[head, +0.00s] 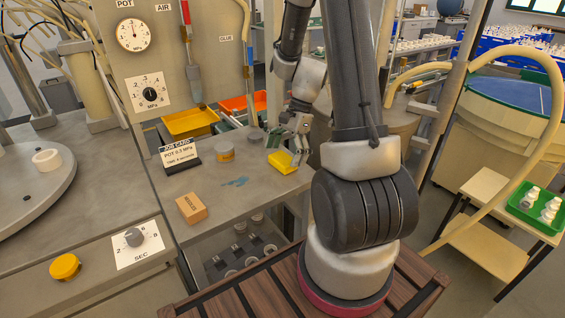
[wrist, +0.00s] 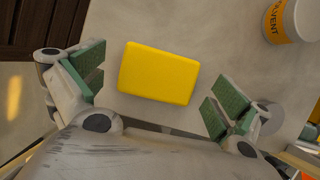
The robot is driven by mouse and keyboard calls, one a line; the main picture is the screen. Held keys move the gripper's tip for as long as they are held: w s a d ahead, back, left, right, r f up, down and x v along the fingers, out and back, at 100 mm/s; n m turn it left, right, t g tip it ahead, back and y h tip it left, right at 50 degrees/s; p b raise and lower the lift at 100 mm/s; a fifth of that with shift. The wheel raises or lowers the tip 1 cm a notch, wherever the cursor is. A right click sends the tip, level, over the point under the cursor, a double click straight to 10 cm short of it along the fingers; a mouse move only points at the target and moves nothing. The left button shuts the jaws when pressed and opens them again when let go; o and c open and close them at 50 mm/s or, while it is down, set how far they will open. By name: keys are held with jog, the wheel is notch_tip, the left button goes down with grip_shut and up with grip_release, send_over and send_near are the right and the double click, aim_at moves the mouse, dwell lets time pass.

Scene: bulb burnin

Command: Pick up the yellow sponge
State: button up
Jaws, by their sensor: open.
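The yellow sponge (head: 281,163) lies flat on the grey worktop near its right edge, beneath my gripper (head: 297,146) in the head view. In the wrist view the sponge (wrist: 158,73) is a plain yellow block with rounded corners. My gripper (wrist: 150,97) is open there, with one green-padded finger at the left and the other at the right. The sponge lies between and a little ahead of the fingers, with a gap on both sides. I cannot tell the exact height of the fingers above the worktop.
A round tub with an orange label (head: 225,153) stands left of the sponge and shows at the wrist view's upper right (wrist: 292,20). A job card (head: 180,154), a cardboard box (head: 191,208), a yellow tray (head: 190,124) and an orange tray (head: 243,103) are farther left or back.

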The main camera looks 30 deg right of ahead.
aim_at(285, 157)
jog(key=shift+f, duration=0.2)
jog(key=c, duration=0.9)
jog(key=shift+r, duration=0.1)
notch_tip(285, 157, up, 10)
jog(key=shift+f, duration=0.1)
jog(key=shift+o, duration=1.1)
jog(key=c, duration=0.3)
